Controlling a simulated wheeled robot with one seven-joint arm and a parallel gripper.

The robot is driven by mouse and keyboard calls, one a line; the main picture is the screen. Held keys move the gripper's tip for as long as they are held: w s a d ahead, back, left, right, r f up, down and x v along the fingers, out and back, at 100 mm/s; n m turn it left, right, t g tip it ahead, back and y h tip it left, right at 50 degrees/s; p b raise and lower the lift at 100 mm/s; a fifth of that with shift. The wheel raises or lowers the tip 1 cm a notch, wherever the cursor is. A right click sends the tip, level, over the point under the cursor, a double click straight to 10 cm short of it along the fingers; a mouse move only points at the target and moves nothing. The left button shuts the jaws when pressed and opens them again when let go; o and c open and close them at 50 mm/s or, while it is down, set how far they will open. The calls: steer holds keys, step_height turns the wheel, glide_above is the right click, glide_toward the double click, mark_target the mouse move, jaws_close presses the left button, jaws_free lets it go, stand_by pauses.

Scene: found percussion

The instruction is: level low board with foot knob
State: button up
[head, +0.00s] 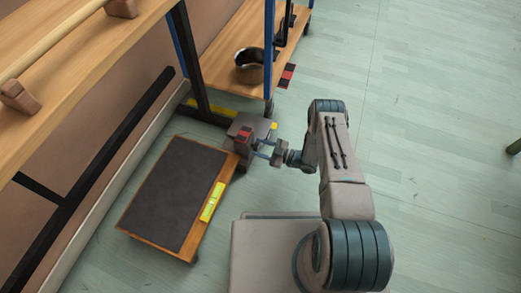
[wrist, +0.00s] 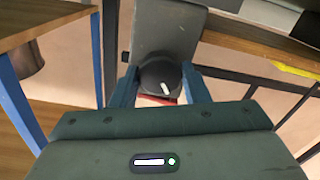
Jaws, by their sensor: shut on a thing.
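The low board (head: 172,193) has a dark top and wooden edges, and lies low over the floor. A yellow-green level (head: 212,202) lies along its right edge; its bubble is too small to read. A grey block (head: 238,150) stands at the board's far right corner, and the grey part shows in the wrist view (wrist: 166,28). My gripper (head: 258,147) reaches it from the right. In the wrist view, my blue fingers (wrist: 160,88) are shut on the dark round foot knob (wrist: 156,74), which has a white mark. The knob is not clear in the head view.
A wooden shelf (head: 75,60) with dark legs stands left of the board. Another low shelf (head: 225,50) behind holds a metal pot (head: 250,66). A red and black piece (head: 287,76) lies beside that shelf.

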steer(key=shift+m+b, duration=1.2)
steer(key=shift+m, duration=2.7)
steer(key=o, duration=1)
steer(key=shift+c, duration=0.2)
steer(key=p+v, duration=0.3)
steer(key=v, duration=1.1)
steer(key=shift+p, duration=0.35)
steer(key=shift+a, duration=0.1)
